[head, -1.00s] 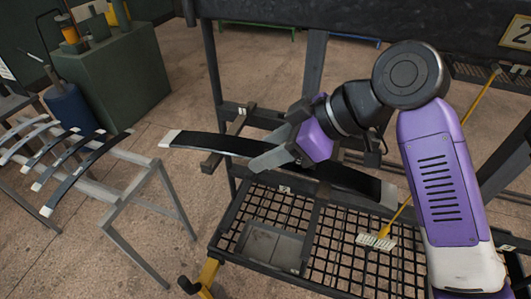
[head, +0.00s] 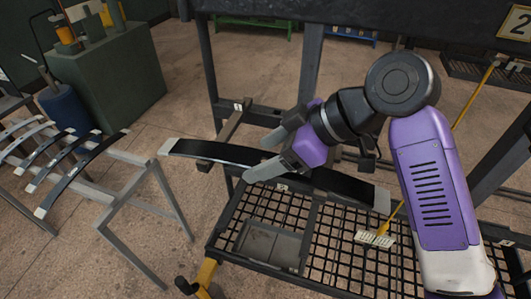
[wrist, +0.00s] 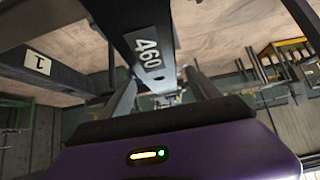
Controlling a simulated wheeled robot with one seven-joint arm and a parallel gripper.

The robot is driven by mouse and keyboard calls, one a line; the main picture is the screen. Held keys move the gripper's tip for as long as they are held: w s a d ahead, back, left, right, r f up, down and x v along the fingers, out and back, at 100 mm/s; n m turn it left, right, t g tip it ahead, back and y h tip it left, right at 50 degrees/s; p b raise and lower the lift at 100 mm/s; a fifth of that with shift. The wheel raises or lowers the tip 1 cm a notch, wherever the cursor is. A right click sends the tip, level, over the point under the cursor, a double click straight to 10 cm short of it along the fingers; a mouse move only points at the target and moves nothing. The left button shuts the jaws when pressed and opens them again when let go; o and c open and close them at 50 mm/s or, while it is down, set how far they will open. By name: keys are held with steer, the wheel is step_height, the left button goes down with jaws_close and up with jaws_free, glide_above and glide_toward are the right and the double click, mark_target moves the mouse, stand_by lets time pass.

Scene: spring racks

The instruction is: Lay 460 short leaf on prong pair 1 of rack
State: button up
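The 460 leaf (head: 210,150) is a long dark, slightly curved strip with pale ends. It lies across the rack's front in the head view, its left part over a dark prong (head: 232,127). Its 460 label (wrist: 149,53) shows in the wrist view. My gripper (head: 256,158) is open around the leaf's middle, with one finger on each side and gaps between fingers and leaf in the wrist view (wrist: 158,95). A prong with a tag 1 (wrist: 38,62) is beside the leaf there. The right prong's contact with the leaf is hard to see.
A grey stand (head: 130,158) at left holds several other leaves (head: 80,170). A mesh shelf (head: 330,235) with a grey tray (head: 270,243) lies below the leaf. Dark rack posts (head: 312,70) and a yellow-handled broom (head: 375,238) are close by. A green cabinet (head: 110,85) stands at back left.

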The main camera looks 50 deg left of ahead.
steer(key=shift+f, duration=0.25)
steer(key=b+v, duration=0.1)
steer(key=v, duration=0.7)
steer(key=shift+a+r+b, duration=0.1)
steer(key=shift+r+b, duration=0.05)
steer(key=shift+b, duration=0.25)
steer(key=shift+s, duration=0.15)
